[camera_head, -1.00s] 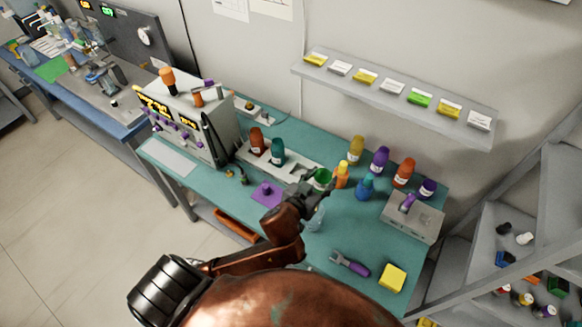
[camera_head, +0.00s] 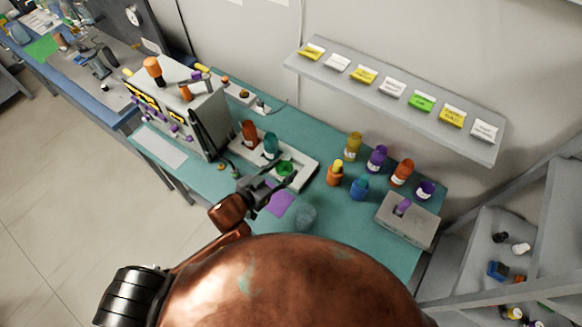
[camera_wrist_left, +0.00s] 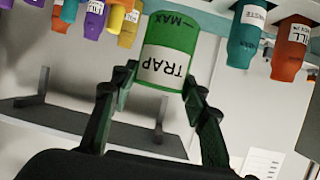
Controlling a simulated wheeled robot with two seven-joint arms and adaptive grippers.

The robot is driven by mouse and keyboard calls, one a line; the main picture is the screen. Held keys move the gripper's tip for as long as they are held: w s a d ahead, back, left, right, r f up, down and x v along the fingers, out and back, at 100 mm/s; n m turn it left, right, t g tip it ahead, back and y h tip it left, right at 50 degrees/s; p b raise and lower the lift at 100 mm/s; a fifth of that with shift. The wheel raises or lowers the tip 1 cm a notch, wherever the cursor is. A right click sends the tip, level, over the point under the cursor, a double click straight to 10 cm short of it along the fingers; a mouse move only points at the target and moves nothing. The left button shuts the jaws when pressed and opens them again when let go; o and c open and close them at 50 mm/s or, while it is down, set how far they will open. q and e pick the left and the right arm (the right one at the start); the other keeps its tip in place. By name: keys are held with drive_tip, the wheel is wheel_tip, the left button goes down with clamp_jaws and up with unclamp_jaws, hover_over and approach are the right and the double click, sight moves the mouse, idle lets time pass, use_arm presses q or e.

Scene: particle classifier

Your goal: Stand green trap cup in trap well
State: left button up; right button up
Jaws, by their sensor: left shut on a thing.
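The green trap cup (camera_head: 286,167) is over the white rack (camera_head: 308,172), to the right of the teal bottle (camera_head: 270,146). My left gripper (camera_head: 282,182) is shut on it. In the left wrist view the cup (camera_wrist_left: 168,50) sits between the two fingers (camera_wrist_left: 160,85), its TRAP label upside down in the picture. The trap well is not clearly visible; the cup and fingers cover that part of the rack. I cannot tell whether the cup is in the well or above it. My right gripper is out of view.
An orange bottle (camera_head: 249,132) and the teal bottle stand in the rack. A grey instrument (camera_head: 180,112) is to the left. Several bottles, including an orange one with a yellow top (camera_head: 336,174) and a blue one (camera_head: 359,188), stand to the right. A purple mat (camera_head: 279,204) lies in front.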

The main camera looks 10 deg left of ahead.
use_arm(q)
drive_tip(key=shift+s+d+f+m+g+h, duration=0.35)
drive_tip(key=shift+d+f+m+h, duration=0.15)
drive_tip(key=shift+d+f+h, duration=0.15)
drive_tip(key=w+f, duration=1.2)
drive_tip(key=w, duration=0.1)
drive_tip(key=shift+a+f, duration=0.25)
drive_tip(key=shift+f, duration=0.15)
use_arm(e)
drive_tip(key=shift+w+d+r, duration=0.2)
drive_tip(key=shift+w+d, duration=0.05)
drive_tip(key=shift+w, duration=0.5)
use_arm(q)
drive_tip(key=o, duration=1)
drive_tip(key=shift+f, duration=0.1)
drive_tip(key=shift+o, duration=0.8)
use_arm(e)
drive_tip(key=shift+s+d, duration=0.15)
